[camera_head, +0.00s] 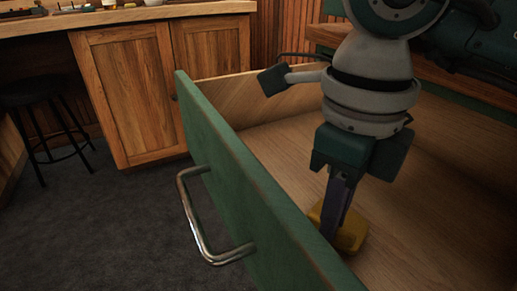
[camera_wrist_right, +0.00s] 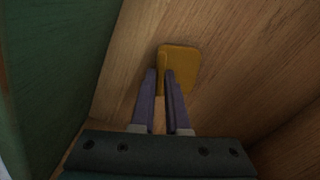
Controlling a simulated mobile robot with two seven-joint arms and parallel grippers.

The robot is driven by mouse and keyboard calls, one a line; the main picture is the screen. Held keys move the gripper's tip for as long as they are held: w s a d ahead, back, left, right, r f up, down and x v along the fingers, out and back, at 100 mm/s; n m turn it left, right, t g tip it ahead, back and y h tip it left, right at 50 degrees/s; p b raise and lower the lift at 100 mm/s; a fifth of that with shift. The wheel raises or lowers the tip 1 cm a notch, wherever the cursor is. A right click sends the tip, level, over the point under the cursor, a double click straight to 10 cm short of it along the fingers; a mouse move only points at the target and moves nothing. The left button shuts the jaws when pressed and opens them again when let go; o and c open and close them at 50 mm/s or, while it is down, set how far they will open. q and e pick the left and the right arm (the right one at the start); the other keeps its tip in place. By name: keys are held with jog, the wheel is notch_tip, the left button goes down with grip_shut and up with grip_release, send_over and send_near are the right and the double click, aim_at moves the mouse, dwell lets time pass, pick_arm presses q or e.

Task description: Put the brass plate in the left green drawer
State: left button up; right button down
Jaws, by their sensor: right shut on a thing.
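The brass plate (camera_head: 350,232) is a small yellow piece low inside the open green drawer (camera_head: 240,175), close behind its front panel. My right gripper (camera_head: 330,232) reaches down into the drawer and is shut on the plate. The right wrist view shows the plate (camera_wrist_right: 182,72) at the tips of the gripper fingers (camera_wrist_right: 163,85), over the wooden drawer floor. I cannot tell whether the plate touches the floor. The fingers hide part of it. My left gripper is not in view.
The drawer has a metal handle (camera_head: 203,225) on its front and a bare wooden floor (camera_head: 440,190). A wooden cabinet (camera_head: 135,85) with a cluttered top and a dark stool (camera_head: 40,100) stand at the back left. Grey carpet is clear left of the drawer.

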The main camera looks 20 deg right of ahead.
jog(key=shift+f, duration=0.4)
jog(key=shift+f, duration=0.2)
jog(key=c, duration=0.9)
grip_release()
jog(key=shift+r, duration=0.1)
